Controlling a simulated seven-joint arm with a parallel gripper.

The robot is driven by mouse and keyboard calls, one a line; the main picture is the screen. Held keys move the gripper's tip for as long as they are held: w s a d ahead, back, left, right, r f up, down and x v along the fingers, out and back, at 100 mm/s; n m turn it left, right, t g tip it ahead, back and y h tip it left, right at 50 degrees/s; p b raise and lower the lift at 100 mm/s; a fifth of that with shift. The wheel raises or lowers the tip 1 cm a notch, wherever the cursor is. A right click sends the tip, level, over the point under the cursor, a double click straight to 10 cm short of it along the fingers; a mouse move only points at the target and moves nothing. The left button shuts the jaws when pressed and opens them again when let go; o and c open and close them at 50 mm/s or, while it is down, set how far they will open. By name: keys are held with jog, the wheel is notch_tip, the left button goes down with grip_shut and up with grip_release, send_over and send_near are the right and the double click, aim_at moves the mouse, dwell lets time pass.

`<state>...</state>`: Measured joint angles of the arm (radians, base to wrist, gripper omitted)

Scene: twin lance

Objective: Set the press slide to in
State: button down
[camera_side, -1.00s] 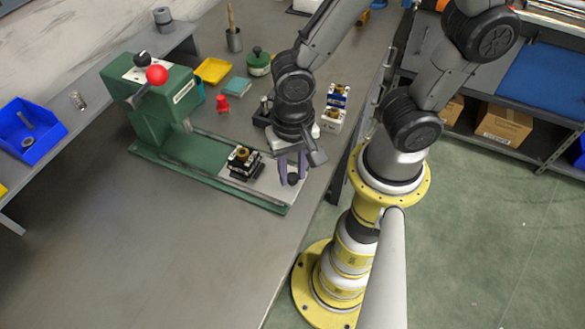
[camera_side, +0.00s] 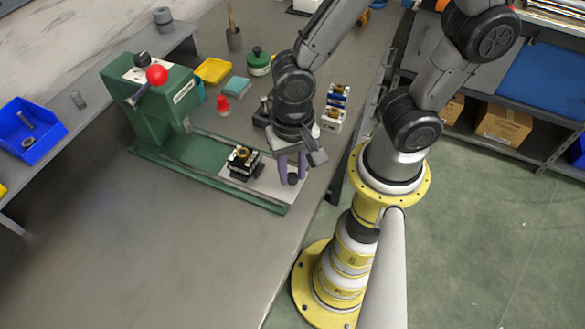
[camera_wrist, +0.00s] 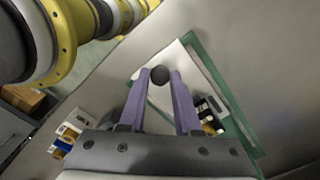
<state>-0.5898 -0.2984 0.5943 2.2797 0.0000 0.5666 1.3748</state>
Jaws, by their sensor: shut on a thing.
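The green press (camera_side: 160,105) stands on the bench with a red ball knob (camera_side: 157,75) on its lever. Its slide, a pale plate (camera_side: 265,187), lies at the near right end of the green base, well out from the press head. A dark fixture with a brass-coloured part (camera_side: 243,162) sits on the plate. A dark round knob (camera_wrist: 159,75) is at the slide's outer end. My gripper (camera_side: 292,178) is over that end, its purple fingers closed around the knob; the wrist view shows one finger on each side of it (camera_wrist: 159,79).
Similar fixture blocks (camera_side: 334,108) stand behind my gripper at the bench edge. A red piece (camera_side: 222,104), a teal block (camera_side: 237,85), a yellow tray (camera_side: 212,71) and a green round container (camera_side: 258,62) lie behind the base. The bench front is clear.

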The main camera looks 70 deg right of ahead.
jog(key=w, duration=1.3)
jog(key=shift+w+r, duration=0.1)
jog(key=shift+w, duration=0.25)
jog(key=c, duration=0.6)
grip_release()
jog(key=shift+s, duration=0.1)
notch_tip(320, 180, up, 14)
